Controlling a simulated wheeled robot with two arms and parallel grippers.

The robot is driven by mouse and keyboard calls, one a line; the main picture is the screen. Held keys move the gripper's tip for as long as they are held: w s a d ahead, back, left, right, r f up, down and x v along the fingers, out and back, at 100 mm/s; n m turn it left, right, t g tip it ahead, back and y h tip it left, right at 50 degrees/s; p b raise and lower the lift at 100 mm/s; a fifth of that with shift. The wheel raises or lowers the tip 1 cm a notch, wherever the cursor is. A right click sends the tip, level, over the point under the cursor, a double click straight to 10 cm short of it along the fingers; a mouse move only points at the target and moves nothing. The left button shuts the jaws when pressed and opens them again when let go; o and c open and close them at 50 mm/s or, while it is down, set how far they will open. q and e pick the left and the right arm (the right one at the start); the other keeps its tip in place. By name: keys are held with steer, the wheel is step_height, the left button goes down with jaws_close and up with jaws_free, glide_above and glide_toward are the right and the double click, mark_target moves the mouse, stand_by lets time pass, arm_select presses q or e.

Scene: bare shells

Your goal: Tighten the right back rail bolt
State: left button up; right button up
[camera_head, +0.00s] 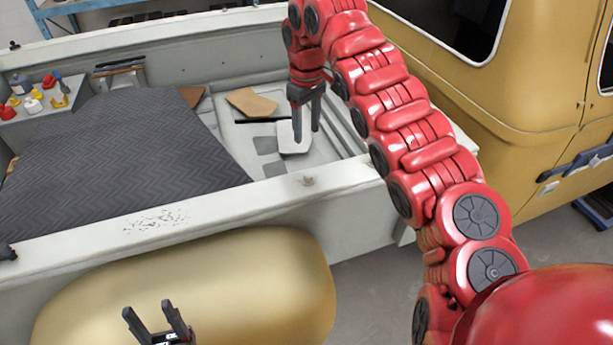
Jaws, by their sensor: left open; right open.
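A small pale bolt head (308,181) stands on the top of the near truck bed rail (240,203), toward its right end. My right gripper (306,137) is open and empty, pointing down over the bed just behind the bolt, apart from it. Its red arm curves in from the lower right. My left gripper (148,310) is open and empty at the bottom, in front of the tan fender, pointing up. I cannot tell how tight the bolt sits.
A dark patterned mat (120,150) covers much of the bed. A white pad (294,139) and a brown board (252,102) lie inside it. Bottles and coloured items (35,100) stand on a shelf at the left. The tan cab (510,100) blocks the right.

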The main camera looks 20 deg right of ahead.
mark_target(308, 175)
step_height(308, 175, down, 14)
steer(key=p, duration=0.4)
steer(key=shift+r+p, duration=0.25)
steer(key=shift+p, duration=0.15)
steer(key=shift+d+f, duration=0.15)
steer(key=shift+f, duration=0.45)
jaws_close()
